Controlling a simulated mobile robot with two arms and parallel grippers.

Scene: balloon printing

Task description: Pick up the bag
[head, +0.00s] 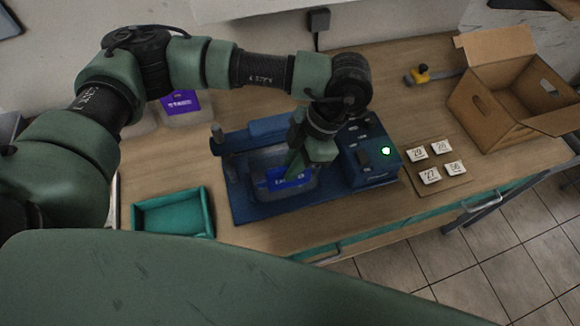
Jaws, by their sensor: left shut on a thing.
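A clear bag (302,187) with a blue label is on the bed of the blue printing machine (245,213). My left gripper (303,173) points down over the bag and is shut on it near the label. The gripper hides part of the bag, and I cannot tell if the bag is lifted off the bed. My right gripper is not in view.
A teal tray (172,235) sits left of the machine. A purple-labelled clear container (181,103) stands behind my left arm. Number cards (430,177) and an open cardboard box (505,100) are on the right. A yellow-and-black tool (421,74) lies at the back.

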